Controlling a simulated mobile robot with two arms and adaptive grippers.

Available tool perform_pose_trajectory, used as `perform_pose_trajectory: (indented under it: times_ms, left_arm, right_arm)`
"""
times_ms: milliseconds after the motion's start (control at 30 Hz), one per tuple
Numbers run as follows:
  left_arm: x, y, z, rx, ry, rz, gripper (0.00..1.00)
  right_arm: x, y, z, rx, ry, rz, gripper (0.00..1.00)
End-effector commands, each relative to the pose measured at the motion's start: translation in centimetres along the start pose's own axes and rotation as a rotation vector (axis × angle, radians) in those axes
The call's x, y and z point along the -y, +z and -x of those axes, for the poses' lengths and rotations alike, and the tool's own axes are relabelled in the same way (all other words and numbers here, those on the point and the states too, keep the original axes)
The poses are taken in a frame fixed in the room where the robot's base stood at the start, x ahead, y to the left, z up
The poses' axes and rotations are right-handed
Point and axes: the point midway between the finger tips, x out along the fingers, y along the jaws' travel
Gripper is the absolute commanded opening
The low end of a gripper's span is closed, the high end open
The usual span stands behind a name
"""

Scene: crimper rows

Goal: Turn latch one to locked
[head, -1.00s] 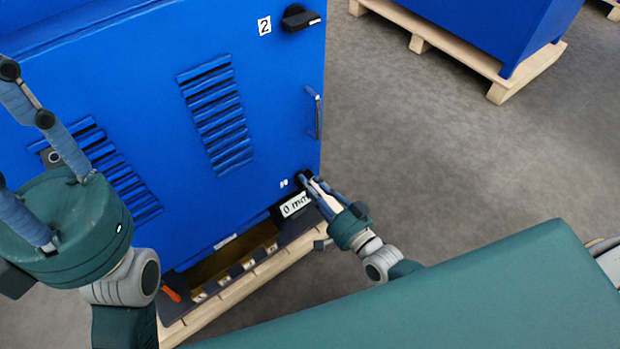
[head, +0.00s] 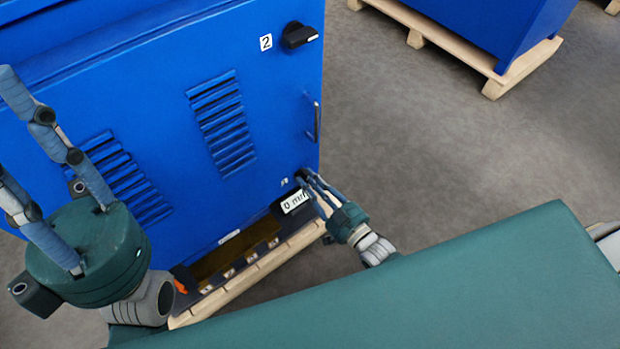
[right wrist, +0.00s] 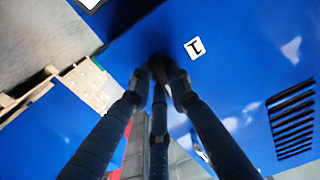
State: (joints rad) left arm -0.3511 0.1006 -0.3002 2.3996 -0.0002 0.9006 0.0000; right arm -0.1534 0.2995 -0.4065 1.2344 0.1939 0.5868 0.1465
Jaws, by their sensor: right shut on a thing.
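Latch one (right wrist: 160,62) is a dark knob on the blue cabinet door (head: 165,100), beside a white label "1" (right wrist: 194,47) in the right wrist view. My right gripper (head: 303,176) is at the door's lower right corner, its fingers shut on this latch. The fingers cover most of the latch, so its turn angle cannot be told. Latch two (head: 299,35), a black knob, sits at the door's upper right by the label "2" (head: 265,41). My left gripper (head: 12,130) is raised at the left, its fingers apart and empty.
A vertical handle (head: 316,121) stands out from the door's right edge between the latches. A small "0 mm" display (head: 295,201) is just below my right gripper. Another blue cabinet on a wooden pallet (head: 440,46) stands behind.

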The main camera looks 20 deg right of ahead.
Motion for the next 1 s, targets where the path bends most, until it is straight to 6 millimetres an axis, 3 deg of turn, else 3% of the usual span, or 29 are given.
perform_pose_trajectory:
  times_ms: [300, 800, 833, 900, 1000]
  left_arm:
    - [-0.02, -0.08, -0.45, 0.001, 0.000, 0.000, 0.32]
    - [-0.02, -0.07, -0.47, 0.001, 0.000, 0.001, 0.32]
    - [-0.02, -0.07, -0.47, 0.001, 0.000, 0.001, 0.32]
    - [-0.01, -0.08, -0.47, 0.001, 0.000, 0.001, 0.32]
    - [-0.01, -0.08, -0.48, 0.001, 0.000, 0.000, 0.32]
  right_arm:
    - [0.07, 0.06, 0.05, 0.003, -0.001, 0.100, 0.00]
    - [0.04, 0.09, 0.05, 0.003, -0.001, 0.116, 0.00]
    - [0.04, 0.10, 0.05, 0.003, -0.001, 0.116, 0.24]
    - [0.04, 0.08, 0.05, 0.003, -0.001, 0.115, 0.38]
    - [0.03, 0.04, 0.04, 0.002, -0.001, 0.115, 0.38]
